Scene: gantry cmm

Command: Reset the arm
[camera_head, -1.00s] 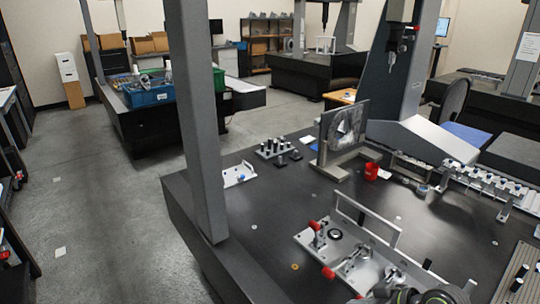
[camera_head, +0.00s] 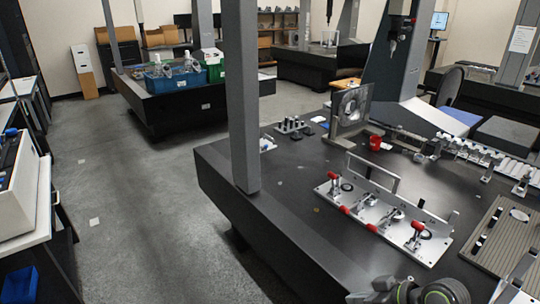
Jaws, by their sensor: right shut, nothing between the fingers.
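My right arm (camera_head: 440,291), grey and black with green rings, shows at the bottom edge, right of centre. My right gripper (camera_head: 518,284) is at the lower right corner, partly cut off by the frame. It is shut and holds nothing. It is in front of a ribbed grey-brown plate (camera_head: 492,250) on the black measuring table (camera_head: 300,190). I cannot tell whether it touches the plate. My left gripper is not in view.
A silver fixture with red-handled clamps (camera_head: 385,221) lies on the table near my right arm. A grey gantry column (camera_head: 241,100) stands at the table's left side. A red cup (camera_head: 375,143) is further back.

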